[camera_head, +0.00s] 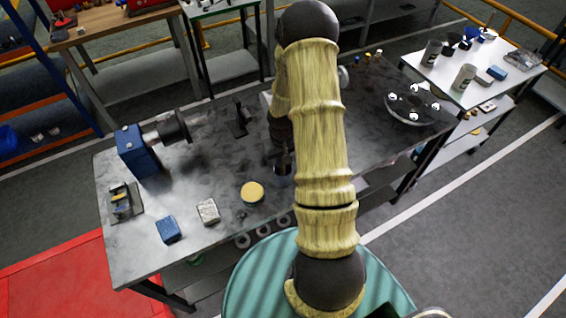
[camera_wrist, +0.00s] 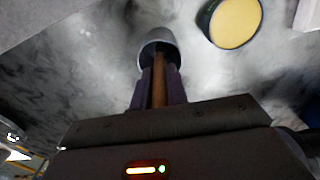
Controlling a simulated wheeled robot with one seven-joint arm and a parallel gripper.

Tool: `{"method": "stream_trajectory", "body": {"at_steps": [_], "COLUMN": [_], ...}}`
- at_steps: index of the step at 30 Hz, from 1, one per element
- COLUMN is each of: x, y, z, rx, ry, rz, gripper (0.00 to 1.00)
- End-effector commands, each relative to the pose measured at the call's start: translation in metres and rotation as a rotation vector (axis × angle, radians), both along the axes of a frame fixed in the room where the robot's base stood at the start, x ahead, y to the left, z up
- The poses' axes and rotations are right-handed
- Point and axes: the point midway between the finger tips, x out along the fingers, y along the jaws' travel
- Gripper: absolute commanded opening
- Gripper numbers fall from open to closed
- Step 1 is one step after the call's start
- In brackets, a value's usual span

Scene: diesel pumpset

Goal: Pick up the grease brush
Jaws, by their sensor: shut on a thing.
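The grease brush shows in the wrist view as a brown, wood-coloured handle (camera_wrist: 159,94) between the two dark fingers of my gripper (camera_wrist: 160,76). My gripper is shut on this handle. The far end of the handle meets a grey, rounded cup-like thing (camera_wrist: 157,38); the bristles are hidden, and I cannot tell how deep the brush sits in it. In the head view, my gripper (camera_head: 283,157) is low over the workbench, partly hidden behind my arm. A small dark round thing (camera_head: 283,169) shows just under it.
The grey workbench (camera_head: 215,160) carries a yellow-topped tin (camera_head: 252,191) near my gripper, also in the wrist view (camera_wrist: 236,22). A blue box (camera_head: 168,229), a light block (camera_head: 208,211) and a blue machine (camera_head: 138,150) stand left. A round flange (camera_head: 412,107) lies right.

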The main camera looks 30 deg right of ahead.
Motion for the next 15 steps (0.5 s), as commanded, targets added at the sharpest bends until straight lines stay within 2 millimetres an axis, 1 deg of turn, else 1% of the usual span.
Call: {"method": "stream_trajectory", "body": {"at_steps": [5,8,15], "x": [0.0,0.001,0.001], "y": [-0.001,0.0,-0.001], "z": [0.01,0.022,0.064], "rx": [-0.001,-0.001,-0.003], "ry": [-0.002,-0.003,-0.006], "rz": [-0.001,0.0,-0.001], "gripper": [0.0,0.0,0.0]}}
